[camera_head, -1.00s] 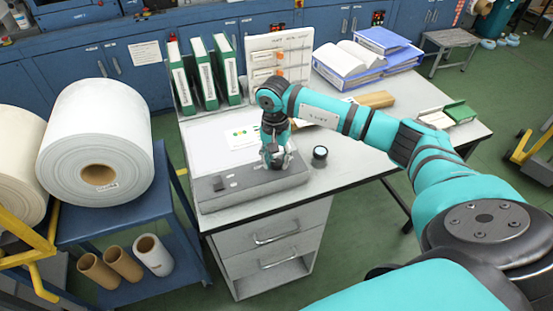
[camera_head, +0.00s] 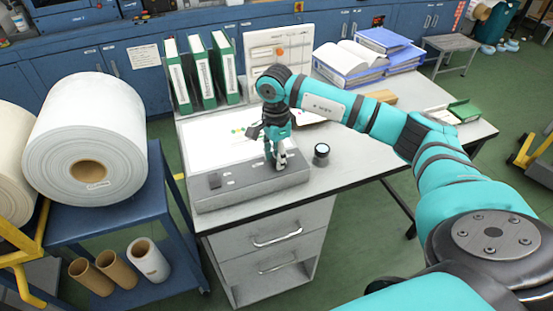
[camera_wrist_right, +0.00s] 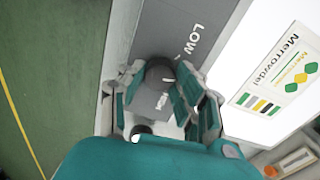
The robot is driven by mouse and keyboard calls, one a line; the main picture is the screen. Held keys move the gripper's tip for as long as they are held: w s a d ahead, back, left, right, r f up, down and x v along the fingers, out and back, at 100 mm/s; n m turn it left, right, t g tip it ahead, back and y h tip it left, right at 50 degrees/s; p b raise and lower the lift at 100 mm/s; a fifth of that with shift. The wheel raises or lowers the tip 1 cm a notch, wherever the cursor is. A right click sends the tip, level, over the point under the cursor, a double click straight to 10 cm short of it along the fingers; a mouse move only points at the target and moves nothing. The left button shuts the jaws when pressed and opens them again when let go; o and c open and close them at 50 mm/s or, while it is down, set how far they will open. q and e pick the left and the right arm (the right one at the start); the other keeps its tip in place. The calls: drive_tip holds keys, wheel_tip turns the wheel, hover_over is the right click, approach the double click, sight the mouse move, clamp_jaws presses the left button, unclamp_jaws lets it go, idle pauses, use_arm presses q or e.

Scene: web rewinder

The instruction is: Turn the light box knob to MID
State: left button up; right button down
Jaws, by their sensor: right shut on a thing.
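The light box has a grey control strip (camera_head: 240,189) along the table's front edge and a bright white panel (camera_head: 207,142) behind it. My right gripper (camera_head: 275,160) points down at the right part of the strip. In the wrist view the gripper (camera_wrist_right: 160,82) is shut on the dark round knob (camera_wrist_right: 158,70), with a finger on each side. The label LOW (camera_wrist_right: 197,38) shows on the strip beyond the knob. Another label near the fingers is too small to read surely. The knob's pointer is not clear. My left gripper is out of view.
A dark round object (camera_head: 321,152) stands on the table just right of the strip. Green binders (camera_head: 203,72) and an upright board (camera_head: 279,60) stand behind. A cart with a large white roll (camera_head: 87,130) is at the left.

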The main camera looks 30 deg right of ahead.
sight(275, 158)
drive_tip(key=shift+m+b, duration=0.35)
drive_tip(key=shift+m, duration=0.85)
drive_tip(key=shift+r, duration=0.1)
drive_tip(key=c, duration=0.9)
unclamp_jaws()
drive_tip(key=shift+c, duration=0.2)
wheel_tip(275, 158, up, 12)
drive_tip(key=shift+w, duration=0.2)
